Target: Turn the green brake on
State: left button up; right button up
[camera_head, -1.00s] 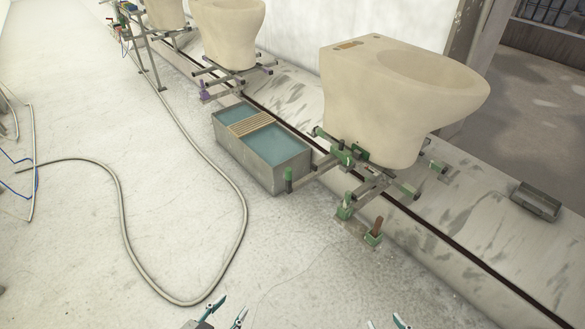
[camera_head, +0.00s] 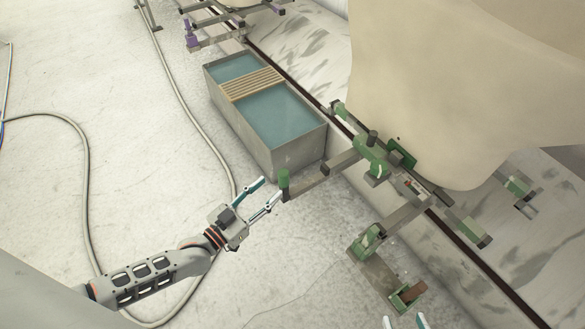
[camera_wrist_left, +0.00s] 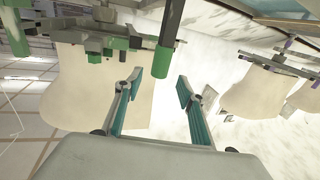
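The green-marked carousel stand (camera_head: 372,155) carries a large beige toilet bowl (camera_head: 440,80). A bar reaches out from it to the left and ends in an upright green handle (camera_head: 284,183). A foot with green parts (camera_head: 367,242) and a brown-topped green piece (camera_head: 408,295) sits lower right. I cannot tell which green part is the brake. My left gripper (camera_head: 270,189) is open and empty, just left of the handle. In the left wrist view the green handle (camera_wrist_left: 163,60) shows just beyond the parted fingertips. My right gripper (camera_head: 403,321) shows only two parted fingertips at the bottom edge.
A grey tank of blue water (camera_head: 280,118) with a slatted wooden board (camera_head: 252,84) stands behind the left gripper. A hose (camera_head: 180,100) lies on the floor to the left. A purple-marked stand (camera_head: 192,35) is farther back.

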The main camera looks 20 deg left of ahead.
aim_at(279, 178)
pick_arm(q)
jog(key=shift+b+x, duration=0.6)
jog(key=shift+x, duration=3.2)
jog(key=shift+r, duration=0.2)
grip_shut()
